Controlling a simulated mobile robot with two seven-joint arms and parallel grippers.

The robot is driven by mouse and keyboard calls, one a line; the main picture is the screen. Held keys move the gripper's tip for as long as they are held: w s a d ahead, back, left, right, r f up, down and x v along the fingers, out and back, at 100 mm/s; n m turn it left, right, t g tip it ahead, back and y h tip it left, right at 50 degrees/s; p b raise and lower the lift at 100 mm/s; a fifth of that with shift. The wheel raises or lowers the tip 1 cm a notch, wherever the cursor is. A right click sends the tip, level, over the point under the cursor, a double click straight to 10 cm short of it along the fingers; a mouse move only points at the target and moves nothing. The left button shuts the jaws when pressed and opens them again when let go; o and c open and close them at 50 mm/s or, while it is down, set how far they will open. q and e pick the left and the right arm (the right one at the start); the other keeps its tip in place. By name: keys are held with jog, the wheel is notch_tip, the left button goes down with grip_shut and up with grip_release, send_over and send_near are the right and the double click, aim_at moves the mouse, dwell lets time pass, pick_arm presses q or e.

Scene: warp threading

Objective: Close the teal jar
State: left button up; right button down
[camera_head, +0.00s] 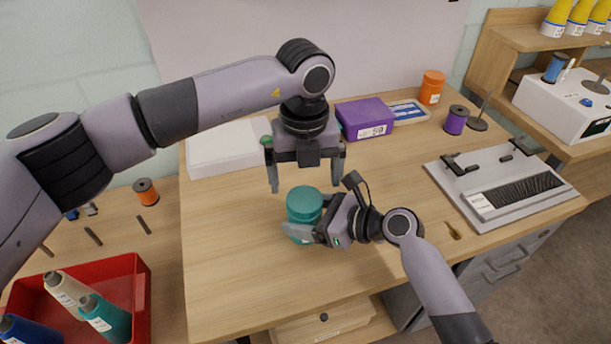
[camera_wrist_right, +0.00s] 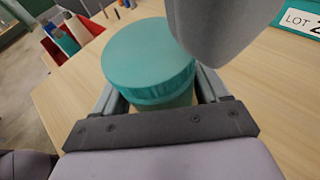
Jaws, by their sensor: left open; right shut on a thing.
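The teal jar (camera_head: 303,208) stands upright near the middle of the table. Its round teal lid (camera_wrist_right: 148,52) sits on top of the paler body (camera_wrist_right: 180,101); I cannot tell whether it is tight. My right gripper (camera_head: 312,229) is shut on the jar body from the right front, below the lid, with a finger on either side in the right wrist view (camera_wrist_right: 163,95). My left gripper (camera_head: 305,186) points straight down just above and behind the jar, open and empty. One of its fingers covers part of the lid in the right wrist view.
Behind stand a purple box (camera_head: 364,119), an orange jar (camera_head: 432,87) and a purple spool (camera_head: 456,120). A grey device (camera_head: 500,186) lies to the right. The table left of the jar is clear.

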jog(key=shift+r, duration=0.1)
pick_arm(q)
notch_tip(320, 180, up, 12)
dwell(0.5)
pick_arm(e)
grip_release()
jog(key=shift+d, duration=0.1)
pick_arm(q)
jog(key=shift+r+p, duration=0.25)
jog(key=shift+p, duration=0.05)
pick_arm(e)
jog(key=shift+v, duration=3.5)
